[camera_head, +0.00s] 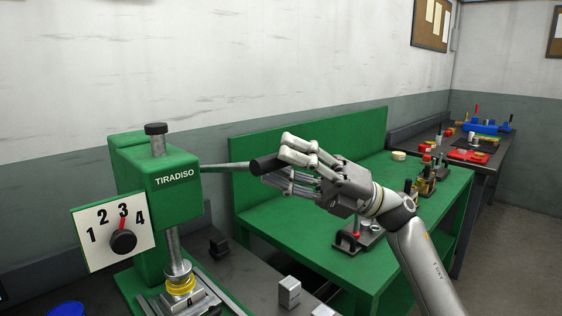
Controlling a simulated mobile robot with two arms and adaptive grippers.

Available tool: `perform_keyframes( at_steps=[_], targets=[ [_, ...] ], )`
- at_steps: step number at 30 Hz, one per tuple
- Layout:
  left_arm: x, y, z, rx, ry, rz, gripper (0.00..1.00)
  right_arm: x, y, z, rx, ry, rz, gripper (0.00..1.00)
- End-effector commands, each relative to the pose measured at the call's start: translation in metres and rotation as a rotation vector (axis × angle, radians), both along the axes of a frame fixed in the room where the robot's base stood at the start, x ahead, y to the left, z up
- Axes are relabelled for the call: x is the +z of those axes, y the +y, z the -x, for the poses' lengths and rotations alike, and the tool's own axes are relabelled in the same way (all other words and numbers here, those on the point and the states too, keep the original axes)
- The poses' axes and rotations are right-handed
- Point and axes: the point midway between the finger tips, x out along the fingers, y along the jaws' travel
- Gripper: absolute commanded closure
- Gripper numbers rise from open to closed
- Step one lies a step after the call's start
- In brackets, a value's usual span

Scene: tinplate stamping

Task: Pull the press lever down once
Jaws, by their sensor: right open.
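The green press (176,183) marked TIRADISO stands at the left of the head view. Its lever is a grey rod (225,167) that sticks out to the right from the press head, about level, and ends in a black handle (264,165). My right gripper (276,166) comes in from the right and is open, its fingers at the black handle's right end. The fingers hide part of the handle, and I cannot tell whether they touch it. A white dial plate (113,232) with a black knob has its red pointer near 3. My left gripper is not in view.
A green workbench (310,240) with a back panel stands behind my right arm, with clamp-like tools (424,182) on it. Small grey blocks (289,291) lie on the dark table by the press. A second table (470,160) stands farther right.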

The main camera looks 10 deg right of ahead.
Motion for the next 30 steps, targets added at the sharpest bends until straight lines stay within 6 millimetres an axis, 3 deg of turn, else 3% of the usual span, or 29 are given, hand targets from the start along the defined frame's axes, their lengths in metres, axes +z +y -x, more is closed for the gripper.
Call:
perform_keyframes(
  at_steps=[9, 15, 28, 30],
  targets=[
    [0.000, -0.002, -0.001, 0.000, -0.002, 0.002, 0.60, -0.031, -0.058, 0.003, -0.003, 0.004, 0.003, 0.56],
    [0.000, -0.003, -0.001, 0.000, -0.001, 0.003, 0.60, -0.045, -0.087, 0.005, -0.001, 0.003, 0.002, 0.56],
    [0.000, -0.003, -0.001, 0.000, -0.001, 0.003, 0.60, -0.050, -0.097, 0.006, 0.001, 0.000, 0.002, 0.56],
    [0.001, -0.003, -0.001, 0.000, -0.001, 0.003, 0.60, -0.049, -0.098, 0.007, 0.002, 0.002, 0.000, 0.65]
  ],
)
